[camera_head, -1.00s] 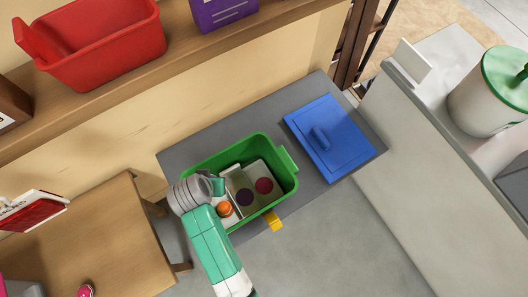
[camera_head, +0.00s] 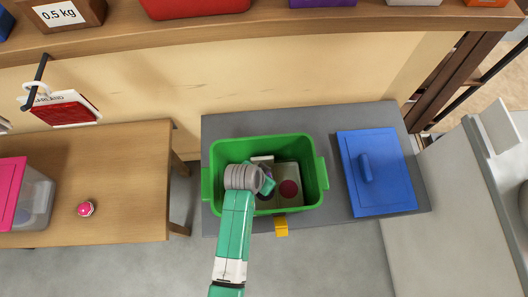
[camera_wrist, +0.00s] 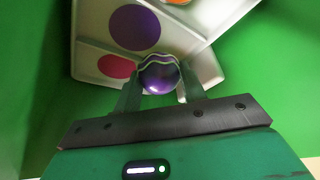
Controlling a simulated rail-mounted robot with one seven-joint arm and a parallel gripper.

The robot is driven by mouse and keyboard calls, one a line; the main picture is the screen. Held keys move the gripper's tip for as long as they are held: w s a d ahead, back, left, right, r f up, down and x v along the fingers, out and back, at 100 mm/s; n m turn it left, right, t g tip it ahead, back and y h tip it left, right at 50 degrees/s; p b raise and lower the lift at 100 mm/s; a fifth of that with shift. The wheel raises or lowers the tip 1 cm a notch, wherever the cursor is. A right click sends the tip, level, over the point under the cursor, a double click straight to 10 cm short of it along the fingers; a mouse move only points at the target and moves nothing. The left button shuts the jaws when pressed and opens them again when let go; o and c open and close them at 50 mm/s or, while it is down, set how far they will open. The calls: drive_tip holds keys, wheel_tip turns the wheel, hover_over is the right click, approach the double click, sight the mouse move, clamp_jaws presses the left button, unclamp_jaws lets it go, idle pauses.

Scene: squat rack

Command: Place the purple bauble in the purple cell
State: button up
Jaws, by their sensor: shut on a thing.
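My gripper (camera_wrist: 160,92) is shut on the shiny purple bauble (camera_wrist: 159,76), which has a wavy pale band. In the head view my gripper (camera_head: 266,187) is inside the green bin (camera_head: 316,157), and the bauble is hidden there. A pale divided tray (camera_wrist: 95,20) lies in the bin. The purple cell, marked by a purple disc (camera_wrist: 134,27), is just beyond the bauble in the wrist view. I cannot tell how high the bauble is above the tray. A magenta disc (camera_wrist: 117,66) marks the neighbouring cell; it also shows in the head view (camera_head: 289,189).
The bin walls surround my gripper closely. A blue lid (camera_head: 384,180) lies right of the bin on the grey bench. A yellow tag (camera_head: 281,226) is at the bin's front. An orange patch (camera_wrist: 178,1) shows in the tray. A pink bauble (camera_head: 86,208) lies on the wooden table.

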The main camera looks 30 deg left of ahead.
wheel_tip(320, 180, down, 3)
drive_tip(key=shift+f+b, duration=0.15)
drive_tip(key=shift+b, duration=0.55)
drive_tip(key=shift+f, duration=0.15)
drive_tip(key=o, duration=1)
drive_tip(key=shift+c, duration=0.2)
drive_tip(key=p+v, duration=0.6)
drive_tip(key=v, duration=0.6)
drive_tip(key=shift+w, duration=0.1)
